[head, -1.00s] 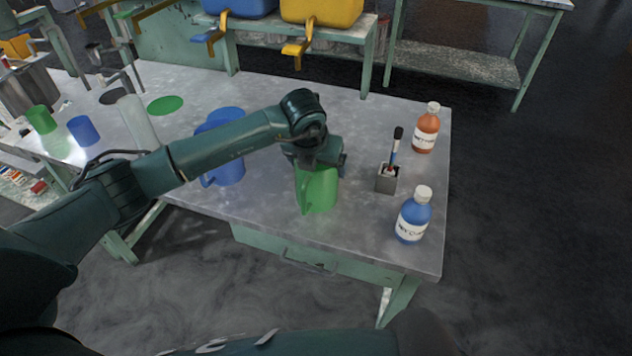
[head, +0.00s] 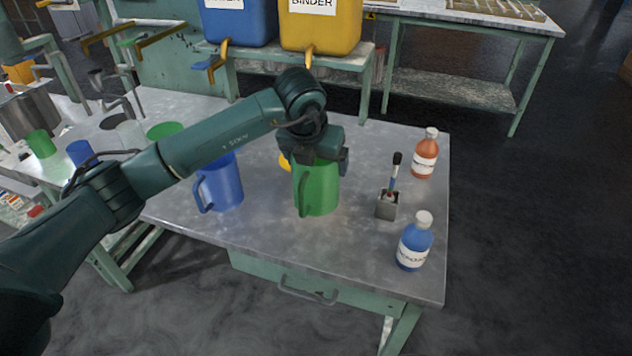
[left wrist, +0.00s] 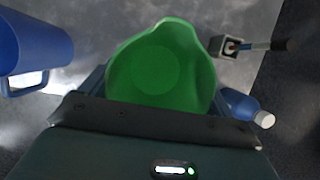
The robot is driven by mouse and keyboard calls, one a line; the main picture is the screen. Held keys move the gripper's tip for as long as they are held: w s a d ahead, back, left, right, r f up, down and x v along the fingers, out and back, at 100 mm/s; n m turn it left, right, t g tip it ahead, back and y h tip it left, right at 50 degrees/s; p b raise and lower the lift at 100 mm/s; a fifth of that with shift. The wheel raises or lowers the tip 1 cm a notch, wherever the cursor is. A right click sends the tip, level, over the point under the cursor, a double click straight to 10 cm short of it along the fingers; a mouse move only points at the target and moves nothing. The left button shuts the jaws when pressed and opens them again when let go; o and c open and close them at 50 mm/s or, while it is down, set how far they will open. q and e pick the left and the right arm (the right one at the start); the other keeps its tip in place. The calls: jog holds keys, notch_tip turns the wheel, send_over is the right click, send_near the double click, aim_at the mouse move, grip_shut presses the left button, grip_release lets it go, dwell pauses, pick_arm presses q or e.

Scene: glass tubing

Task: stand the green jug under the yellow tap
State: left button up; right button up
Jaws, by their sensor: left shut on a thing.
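The green jug (head: 318,190) is upright over the middle of the metal table, with its handle toward the left. My left gripper (head: 322,160) is shut on its upper part from above. In the left wrist view I look down into the open jug (left wrist: 160,70), which appears empty, between the fingers. I cannot tell whether its base touches the table. The yellow tap (head: 309,58) juts from the front of the yellow container (head: 322,30), on a shelf behind the table. A yellow disc (head: 284,162) on the table is mostly hidden behind my gripper and the jug.
A blue jug (head: 222,187) stands left of the green jug. On the right are a pen holder (head: 386,206), a blue bottle (head: 414,243) and an orange bottle (head: 425,157). A green disc (head: 165,130) lies at the back left. A blue container (head: 238,22) has its own tap.

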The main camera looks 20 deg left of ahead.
aim_at(299, 184)
pick_arm(q)
jog(key=s+m+g+h, duration=0.1)
jog(key=s+m, duration=0.1)
jog(key=m, duration=0.4)
jog(key=s+m+g+h+p, duration=0.1)
jog(key=s+m+g+h, duration=0.1)
jog(key=m, duration=0.4)
jog(key=s+r+m+g+h+p, duration=0.1)
jog(key=s+m+g, duration=0.1)
jog(key=s+m, duration=0.2)
jog(key=shift+a+m, duration=0.4)
jog(key=shift+m, duration=0.7)
jog(key=s+a+m+g+y+p, duration=0.1)
jog(key=s+m+g+y, duration=0.3)
jog(key=s+m, duration=0.5)
jog(key=shift+a+r+m, duration=0.25)
jog(key=shift+a+m, duration=0.55)
jog(key=shift+m, duration=3.4)
pick_arm(e)
jog(key=shift+s+d+r+h, duration=0.2)
jog(key=shift+d+r+h, duration=0.15)
jog(key=shift+d, duration=0.3)
jog(key=shift+s, duration=0.1)
jog(key=shift+g, duration=0.3)
